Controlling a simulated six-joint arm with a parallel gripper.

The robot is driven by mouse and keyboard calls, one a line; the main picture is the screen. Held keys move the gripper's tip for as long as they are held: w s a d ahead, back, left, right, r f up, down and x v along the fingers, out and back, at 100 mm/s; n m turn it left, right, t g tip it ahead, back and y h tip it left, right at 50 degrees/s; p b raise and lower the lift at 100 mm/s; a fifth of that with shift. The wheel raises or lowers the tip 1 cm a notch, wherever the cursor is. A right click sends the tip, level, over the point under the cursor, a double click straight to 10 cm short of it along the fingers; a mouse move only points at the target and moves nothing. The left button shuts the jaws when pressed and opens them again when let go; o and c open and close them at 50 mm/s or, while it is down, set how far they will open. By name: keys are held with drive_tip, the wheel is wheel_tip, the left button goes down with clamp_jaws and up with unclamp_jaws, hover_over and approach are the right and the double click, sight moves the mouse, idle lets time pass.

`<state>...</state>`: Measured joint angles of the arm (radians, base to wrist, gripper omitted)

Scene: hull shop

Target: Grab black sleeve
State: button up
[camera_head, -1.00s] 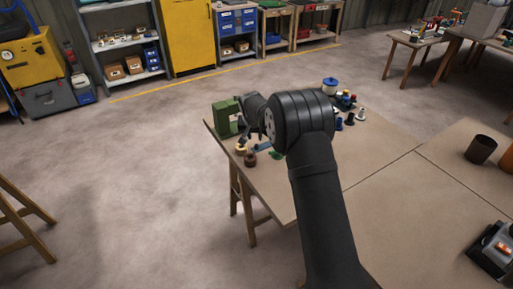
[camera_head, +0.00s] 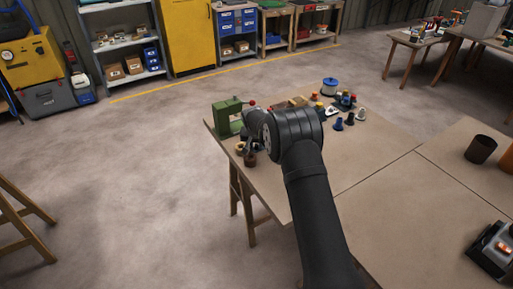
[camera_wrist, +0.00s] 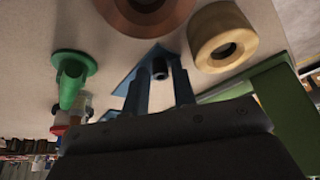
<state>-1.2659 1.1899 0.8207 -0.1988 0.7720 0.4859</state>
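Small flanged sleeves stand on the right of the far table group in the head view; the darkest, which looks like the black sleeve (camera_head: 350,118), is beside a dark blue one (camera_head: 338,124) and a dark grey one (camera_head: 361,115). My gripper (camera_wrist: 160,88) is well left of them, low over the table's left end. In the wrist view its two fingers are apart, with a blue piece (camera_wrist: 142,66) bearing a dark tube end just beyond them. I cannot see anything held. The black sleeve is not recognisable in the wrist view.
A green press (camera_head: 228,117) stands at the table's left corner. A brown ring (camera_wrist: 148,14), a wooden ring (camera_wrist: 222,38) and a green flanged sleeve (camera_wrist: 72,78) lie close around my gripper. A white-and-blue spool (camera_head: 329,87) stands behind the sleeves.

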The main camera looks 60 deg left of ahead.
clamp_jaws()
